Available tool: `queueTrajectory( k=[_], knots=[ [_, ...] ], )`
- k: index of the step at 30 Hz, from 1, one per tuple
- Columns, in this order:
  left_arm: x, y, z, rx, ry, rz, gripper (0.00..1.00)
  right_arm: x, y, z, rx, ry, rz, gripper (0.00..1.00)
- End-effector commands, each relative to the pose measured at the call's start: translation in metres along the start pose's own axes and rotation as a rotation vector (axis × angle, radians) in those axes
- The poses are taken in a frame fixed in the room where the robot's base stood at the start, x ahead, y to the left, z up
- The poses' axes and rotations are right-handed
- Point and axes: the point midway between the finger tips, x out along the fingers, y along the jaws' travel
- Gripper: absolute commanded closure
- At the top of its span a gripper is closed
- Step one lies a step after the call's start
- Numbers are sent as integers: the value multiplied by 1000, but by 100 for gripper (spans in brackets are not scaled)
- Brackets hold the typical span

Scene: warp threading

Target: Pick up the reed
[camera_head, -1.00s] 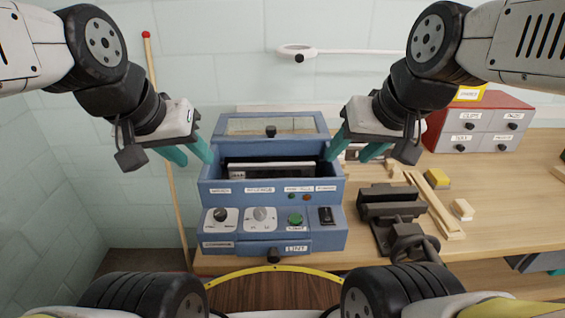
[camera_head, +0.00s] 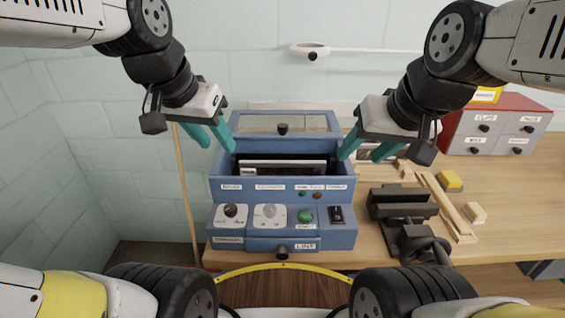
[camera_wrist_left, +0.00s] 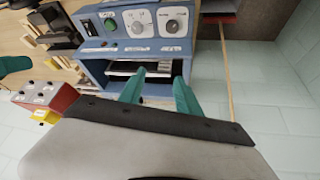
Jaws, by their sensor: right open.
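A pale, flat, framed piece, which looks like the reed (camera_head: 283,167), sits in the open top bay of the blue machine (camera_head: 232,190). It also shows in the left wrist view (camera_wrist_left: 125,69) between dark inner walls. My left gripper (camera_head: 217,142) is open and empty at the bay's upper left corner, apart from the piece. In the left wrist view its two teal fingers (camera_wrist_left: 157,88) stand apart with the bay beyond them. My right gripper (camera_head: 368,150) is open and empty at the bay's right side. The lower part of the piece is hidden in the bay.
A black vise (camera_head: 402,205) stands right of the machine, with wooden strips (camera_head: 445,205) and a yellow block (camera_head: 449,181) beyond. A red drawer cabinet (camera_head: 497,128) is at the back right. The machine's blue lid (camera_head: 240,123) stands behind the bay.

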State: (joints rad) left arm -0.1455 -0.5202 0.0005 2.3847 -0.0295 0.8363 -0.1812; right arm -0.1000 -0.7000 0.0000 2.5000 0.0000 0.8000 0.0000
Motion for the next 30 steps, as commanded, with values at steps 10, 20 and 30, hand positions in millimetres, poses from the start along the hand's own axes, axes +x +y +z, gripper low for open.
queueTrajectory(
  k=[10, 20, 30],
  knots=[
    [75, 17, -76, 586, -230, 83, 60, 0, 0, 0, 0, 0, 0, 49],
    [173, 51, -117, 1106, -405, 217, 60, 0, 0, 0, 0, 0, 0, 49],
    [213, 61, -115, 1243, -448, 263, 60, 0, 0, 0, 0, 0, 0, 49]
  ],
)
